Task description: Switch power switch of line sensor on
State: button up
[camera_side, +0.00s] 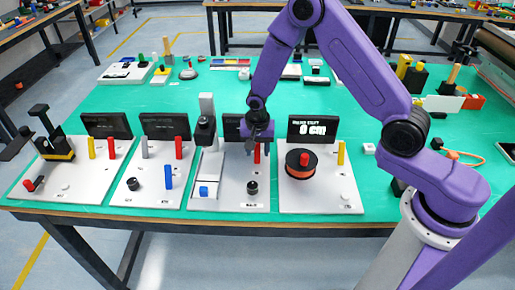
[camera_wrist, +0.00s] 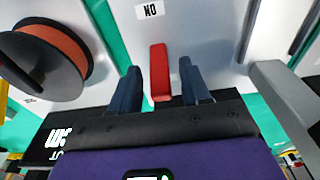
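A red switch lever (camera_side: 257,156) stands on the third white board from the left (camera_side: 232,200), in front of that board's dark display. The lever (camera_wrist: 160,72) shows large in the wrist view, near an "ON" label (camera_wrist: 150,10). My gripper (camera_side: 256,146) is over this lever. In the wrist view its two dark fingers (camera_wrist: 160,88) are apart, one on each side of the red lever, with a visible gap to each. The display behind the lever is mostly hidden by my gripper. I cannot read which board is named line sensor.
A spool board (camera_side: 318,198) with an orange-black spool (camera_side: 298,166) and a yellow lever (camera_side: 341,153) stands to the right.

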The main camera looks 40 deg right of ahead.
notch_tip(320, 180, up, 17)
jog(key=s+a, duration=0.1)
jog(key=shift+s+a+r, duration=0.15)
jog(key=shift+s+a, duration=0.2)
dwell(0.3)
jog(key=c, duration=0.7)
jog(key=shift+w+d+n, duration=0.2)
jog(key=shift+n, duration=0.1)
grip_shut()
jog(key=w+d+f+n+g+y, duration=0.3)
jog(key=w+d+f+n+g, duration=0.15)
jog(key=n, duration=0.75)
jog(key=n+y, duration=0.2)
jog(key=n, duration=0.3)
send_over(257, 158)
jog(key=w+d, duration=0.3)
notch_tip(257, 158, down, 10)
jog(key=shift+f, duration=0.1)
